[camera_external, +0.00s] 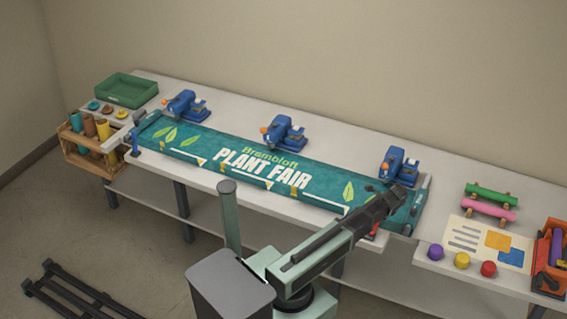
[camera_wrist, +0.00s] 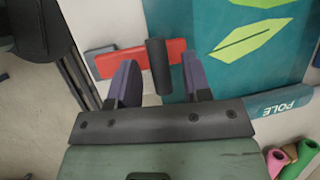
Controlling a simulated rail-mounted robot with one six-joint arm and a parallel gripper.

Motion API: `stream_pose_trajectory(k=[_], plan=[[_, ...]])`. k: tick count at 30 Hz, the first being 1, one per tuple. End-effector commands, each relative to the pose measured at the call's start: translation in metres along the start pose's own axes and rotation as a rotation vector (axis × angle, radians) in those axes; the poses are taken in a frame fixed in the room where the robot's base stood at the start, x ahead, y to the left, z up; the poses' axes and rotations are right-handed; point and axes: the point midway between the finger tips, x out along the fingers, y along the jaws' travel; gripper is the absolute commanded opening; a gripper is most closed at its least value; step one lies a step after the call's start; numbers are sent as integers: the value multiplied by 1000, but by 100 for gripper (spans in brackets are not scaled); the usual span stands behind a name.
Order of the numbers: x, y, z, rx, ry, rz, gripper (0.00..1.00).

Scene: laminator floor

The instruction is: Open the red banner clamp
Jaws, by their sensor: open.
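The red banner clamp (camera_wrist: 110,62) lies at the table's front edge by the banner's right end. A dark cylindrical handle (camera_wrist: 158,66) stands across its red body. In the external view only a bit of the red clamp (camera_external: 374,232) shows below my arm, which hides the rest. My gripper (camera_wrist: 160,80) is open, its two fingers on either side of the handle in the wrist view; I cannot tell whether they touch it. In the external view my gripper (camera_external: 398,200) is over the right end of the teal banner (camera_external: 205,141), which reads "Plant Fair".
Blue devices (camera_external: 284,132) stand along the banner's back edge, one (camera_external: 398,165) close behind my gripper. A pole end marked "POLE" (camera_wrist: 285,101) lies right of the fingers. Pink and green rollers (camera_external: 490,193), colored knobs (camera_external: 462,260) and a printed sheet (camera_external: 465,237) lie farther right.

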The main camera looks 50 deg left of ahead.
Motion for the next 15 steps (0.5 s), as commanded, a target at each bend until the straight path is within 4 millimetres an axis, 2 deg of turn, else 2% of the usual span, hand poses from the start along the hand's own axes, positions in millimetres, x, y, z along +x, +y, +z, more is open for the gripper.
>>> stream_pose_trajectory(k=[1,2,10,15], plan=[[15,1,-3,0,0,0,44],[17,1,-3,0,0,0,44],[16,0,0,0,1,0,44],[16,0,0,0,1,0,20]])
